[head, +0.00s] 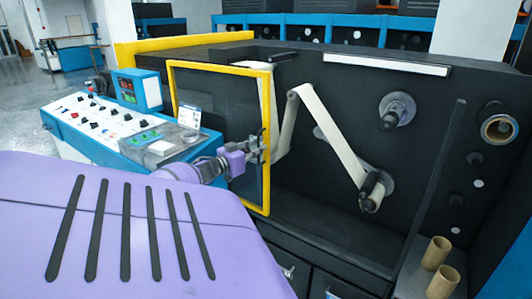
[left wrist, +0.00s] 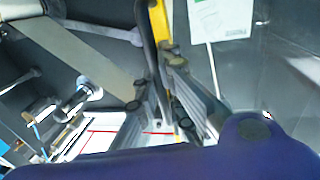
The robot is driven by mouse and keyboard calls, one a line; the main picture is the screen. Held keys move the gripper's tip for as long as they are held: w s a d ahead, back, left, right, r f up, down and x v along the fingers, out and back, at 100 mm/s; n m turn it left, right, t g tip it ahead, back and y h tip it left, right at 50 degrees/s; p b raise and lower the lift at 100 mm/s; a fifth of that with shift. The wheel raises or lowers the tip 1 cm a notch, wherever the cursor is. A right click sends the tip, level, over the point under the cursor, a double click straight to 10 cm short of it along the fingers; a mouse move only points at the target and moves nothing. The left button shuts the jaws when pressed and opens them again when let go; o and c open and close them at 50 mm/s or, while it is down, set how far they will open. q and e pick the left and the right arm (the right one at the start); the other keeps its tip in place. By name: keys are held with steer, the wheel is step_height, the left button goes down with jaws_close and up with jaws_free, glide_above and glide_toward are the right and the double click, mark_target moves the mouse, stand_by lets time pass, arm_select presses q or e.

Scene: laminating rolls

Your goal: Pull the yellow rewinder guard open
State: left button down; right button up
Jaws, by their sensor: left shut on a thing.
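The rewinder guard is a yellow frame (head: 267,185) around a dark see-through panel, on the left part of the black machine's face in the head view. My left gripper (head: 258,147) is at the frame's right upright, about halfway up, shut on the guard's handle. In the left wrist view my fingers (left wrist: 162,85) close around a dark upright bar (left wrist: 147,40), the handle, beside the guard's yellow edge (left wrist: 160,22). The fingers partly hide the handle. How far the guard stands open is hard to tell. My right gripper is not in view.
A pale web (head: 327,130) runs over rollers just right of the guard. A blue control console (head: 115,130) with a small screen box (head: 138,90) stands close left of my arm. Cardboard cores (head: 435,253) stand at the lower right. A white sign (left wrist: 220,18) shows near the guard.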

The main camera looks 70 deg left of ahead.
arm_select(q)
steer(key=shift+f, duration=0.1)
steer(key=c, duration=1.8)
jaws_free()
steer(key=shift+c, duration=0.2)
steer(key=v, duration=1.2)
